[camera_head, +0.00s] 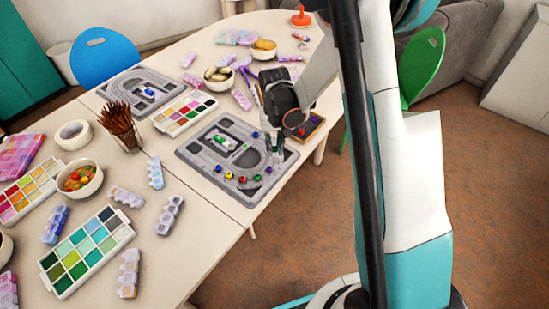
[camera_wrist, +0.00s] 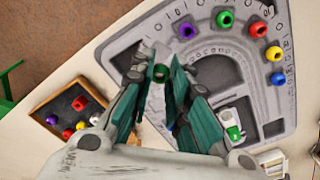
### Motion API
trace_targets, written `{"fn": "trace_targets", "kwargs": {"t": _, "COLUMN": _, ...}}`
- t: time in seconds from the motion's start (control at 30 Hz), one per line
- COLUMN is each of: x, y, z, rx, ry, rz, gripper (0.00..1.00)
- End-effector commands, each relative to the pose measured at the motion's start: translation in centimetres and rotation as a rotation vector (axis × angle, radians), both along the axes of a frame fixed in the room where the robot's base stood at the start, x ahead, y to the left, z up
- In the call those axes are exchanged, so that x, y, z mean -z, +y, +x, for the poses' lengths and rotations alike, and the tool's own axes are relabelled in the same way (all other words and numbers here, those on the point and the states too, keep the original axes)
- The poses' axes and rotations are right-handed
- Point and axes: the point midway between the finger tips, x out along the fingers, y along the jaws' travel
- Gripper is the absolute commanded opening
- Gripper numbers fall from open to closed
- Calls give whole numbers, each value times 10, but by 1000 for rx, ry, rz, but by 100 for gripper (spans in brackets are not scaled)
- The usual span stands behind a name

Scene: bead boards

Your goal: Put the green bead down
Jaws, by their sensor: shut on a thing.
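My gripper (camera_head: 272,146) is low over the right part of the near grey bead board (camera_head: 204,173). In the wrist view my gripper (camera_wrist: 160,80) has its teal fingers closed on a green bead (camera_wrist: 161,73), whose dark hole shows between the fingertips. I cannot tell whether this bead touches the board. The bead board (camera_wrist: 130,43) carries a curved row of beads: purple (camera_wrist: 186,31), another green (camera_wrist: 225,19), red (camera_wrist: 258,29), yellow (camera_wrist: 273,53) and blue (camera_wrist: 277,78). In the head view the fingers hide most of the held bead.
A wooden tray with a dark inside (camera_wrist: 62,96) holds several loose beads beside the board; it also shows in the head view (camera_head: 319,119). A small white and green thing (camera_wrist: 232,124) lies on the board. Paint sets, a brush cup (camera_head: 127,139) and bowls stand left and behind.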

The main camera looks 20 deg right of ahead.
Motion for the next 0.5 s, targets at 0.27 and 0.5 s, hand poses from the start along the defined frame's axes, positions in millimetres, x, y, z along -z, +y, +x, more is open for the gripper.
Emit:
{"fn": "trace_targets", "kwargs": {"t": 0.27, "x": 21, "y": 0, "z": 0, "rx": 0, "ry": 0, "rz": 0, "gripper": 7}}
{"fn": "trace_targets", "kwargs": {"t": 0.5, "x": 51, "y": 0, "z": 0, "rx": 0, "ry": 0, "rz": 0, "gripper": 7}}
